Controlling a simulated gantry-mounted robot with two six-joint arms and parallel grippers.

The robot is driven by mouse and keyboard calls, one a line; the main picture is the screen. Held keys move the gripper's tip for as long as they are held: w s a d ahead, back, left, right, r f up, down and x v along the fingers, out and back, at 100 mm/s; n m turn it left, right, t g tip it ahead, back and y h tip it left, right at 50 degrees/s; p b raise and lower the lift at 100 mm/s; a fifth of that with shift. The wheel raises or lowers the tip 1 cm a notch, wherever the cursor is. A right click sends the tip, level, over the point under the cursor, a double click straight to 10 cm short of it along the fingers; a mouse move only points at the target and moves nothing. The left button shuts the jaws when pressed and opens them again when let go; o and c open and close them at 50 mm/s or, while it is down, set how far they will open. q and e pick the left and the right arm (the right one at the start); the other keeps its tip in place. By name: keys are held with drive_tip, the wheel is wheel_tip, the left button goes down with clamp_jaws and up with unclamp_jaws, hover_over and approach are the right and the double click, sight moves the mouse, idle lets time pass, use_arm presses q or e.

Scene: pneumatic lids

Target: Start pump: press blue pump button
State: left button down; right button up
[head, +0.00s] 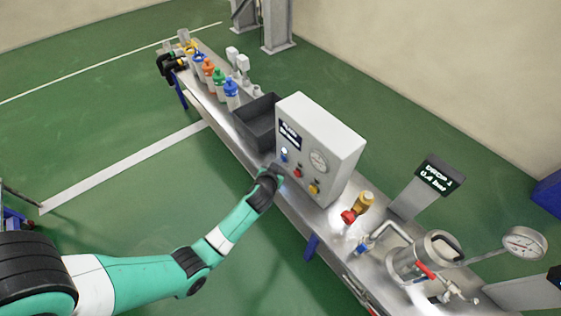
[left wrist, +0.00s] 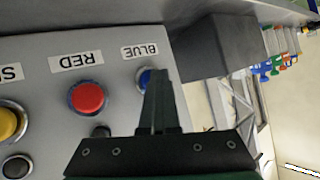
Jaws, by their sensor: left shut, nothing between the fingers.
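The blue pump button (left wrist: 143,80) sits under a "BLUE" label on the grey control box, partly hidden behind my left gripper's fingers in the left wrist view. The control box (head: 330,136) stands on the metal bench in the head view. My left gripper (left wrist: 158,75) is shut and empty, its tips at the blue button; whether they touch it I cannot tell. In the head view my left gripper (head: 277,172) is at the front face of the box. The red button (left wrist: 87,97) and yellow button (left wrist: 10,122) are beside it. My right gripper is not in view.
A dark bin (head: 257,121) stands left of the box, with several coloured bottles (head: 219,78) beyond it. To the right are a brass valve (head: 362,203), a metal vessel (head: 428,256), a pressure gauge (head: 525,243) and a display (head: 438,175). The green floor before the bench is open.

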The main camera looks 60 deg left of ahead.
use_arm(q)
drive_tip(key=shift+s+r, duration=0.1)
drive_tip(key=shift+r, duration=0.05)
drive_tip(key=shift+s+r+p, duration=0.1)
drive_tip(key=shift+s+p, duration=0.3)
drive_tip(key=shift+p, duration=0.1)
drive_tip(key=s+p, duration=0.1)
drive_tip(key=s, duration=0.1)
drive_tip(key=s+d+p, duration=0.1)
drive_tip(key=s, duration=0.2)
drive_tip(key=shift+s, duration=0.1)
idle(0.4)
